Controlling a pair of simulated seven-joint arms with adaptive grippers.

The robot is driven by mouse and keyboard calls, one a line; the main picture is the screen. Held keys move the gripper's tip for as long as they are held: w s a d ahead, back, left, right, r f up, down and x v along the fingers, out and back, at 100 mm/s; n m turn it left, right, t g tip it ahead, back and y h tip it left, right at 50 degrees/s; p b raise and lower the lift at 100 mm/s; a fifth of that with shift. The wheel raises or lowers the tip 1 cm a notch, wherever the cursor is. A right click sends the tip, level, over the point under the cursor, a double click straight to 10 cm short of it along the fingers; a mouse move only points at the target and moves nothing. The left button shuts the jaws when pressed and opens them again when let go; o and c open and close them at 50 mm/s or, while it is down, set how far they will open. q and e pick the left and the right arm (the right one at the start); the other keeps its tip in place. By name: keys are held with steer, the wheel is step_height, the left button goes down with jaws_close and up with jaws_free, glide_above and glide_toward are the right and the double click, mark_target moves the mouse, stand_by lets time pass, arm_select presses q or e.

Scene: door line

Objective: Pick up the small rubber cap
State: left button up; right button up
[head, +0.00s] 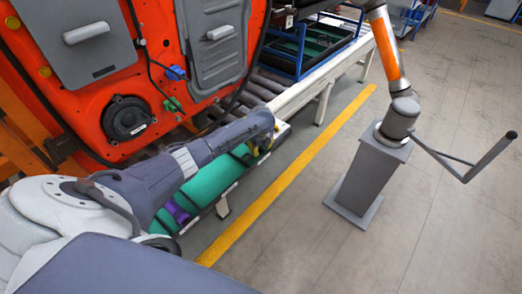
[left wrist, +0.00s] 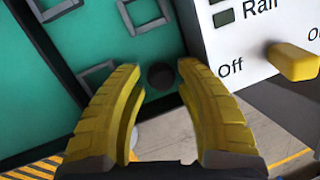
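The small rubber cap (left wrist: 161,76) is a dark round piece on a green surface (left wrist: 120,30) in the left wrist view. My left gripper (left wrist: 158,84) is open, with its two ribbed yellow fingers on either side of the cap and a gap to each. Nothing is held between them. In the head view my left gripper (head: 262,147) is over the far end of the green surface (head: 208,181), and the cap is not visible there. My right gripper is not in view.
A white box (left wrist: 240,50) marked "Rail" and "Off", with a yellow switch (left wrist: 293,62), stands close right of the cap. Square outlines mark the green surface. A purple object (head: 178,212) lies at its near end. An orange door (head: 150,60) rises behind my arm.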

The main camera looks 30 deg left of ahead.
mark_target(260, 148)
arm_select(q)
steer(key=shift+f, duration=0.2)
steer(key=c, duration=0.6)
steer(key=shift+c, duration=0.2)
steer(key=shift+r, duration=0.1)
step_height(260, 148, up, 19)
steer(key=shift+f, duration=0.1)
jaws_close()
steer(key=shift+r, duration=0.5)
jaws_free()
